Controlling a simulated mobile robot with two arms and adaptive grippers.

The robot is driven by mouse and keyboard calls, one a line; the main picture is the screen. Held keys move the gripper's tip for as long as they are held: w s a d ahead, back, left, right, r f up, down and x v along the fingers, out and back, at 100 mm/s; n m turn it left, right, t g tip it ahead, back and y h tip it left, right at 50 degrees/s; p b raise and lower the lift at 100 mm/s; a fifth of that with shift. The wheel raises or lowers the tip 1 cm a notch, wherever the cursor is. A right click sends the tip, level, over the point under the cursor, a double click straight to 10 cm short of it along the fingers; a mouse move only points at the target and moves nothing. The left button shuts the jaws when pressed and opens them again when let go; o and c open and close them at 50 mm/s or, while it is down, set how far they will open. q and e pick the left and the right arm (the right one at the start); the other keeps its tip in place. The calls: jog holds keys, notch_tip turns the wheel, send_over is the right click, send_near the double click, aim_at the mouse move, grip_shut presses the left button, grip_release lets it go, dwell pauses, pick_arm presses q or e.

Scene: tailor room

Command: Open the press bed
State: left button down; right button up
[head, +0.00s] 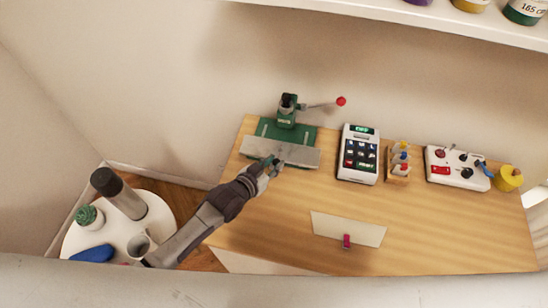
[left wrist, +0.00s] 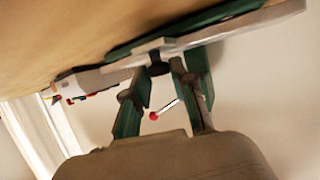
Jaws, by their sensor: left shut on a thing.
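The press (head: 286,116) is green and stands at the back left of the wooden table, with a lever ending in a red ball (head: 341,101) pointing right. Its flat grey press bed (head: 300,156) lies in front of it over a green base (head: 303,136). My left gripper (head: 272,166) is at the front edge of the bed. In the left wrist view its fingers (left wrist: 158,78) are close around a small dark knob (left wrist: 157,66) by the grey plate (left wrist: 225,30). The fingertips partly hide the knob. My right gripper is not in view.
Right of the press stand a white keypad device (head: 359,154), a small wooden rack (head: 398,162), a white control box (head: 457,168) and a yellow roll (head: 508,178). A pale sheet (head: 330,226) lies in front. A round white side table (head: 75,238) holds several items at left.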

pick_arm(q)
jog(key=c, duration=1)
grip_release()
jog(key=v, duration=1.2)
jog(key=shift+s, duration=0.1)
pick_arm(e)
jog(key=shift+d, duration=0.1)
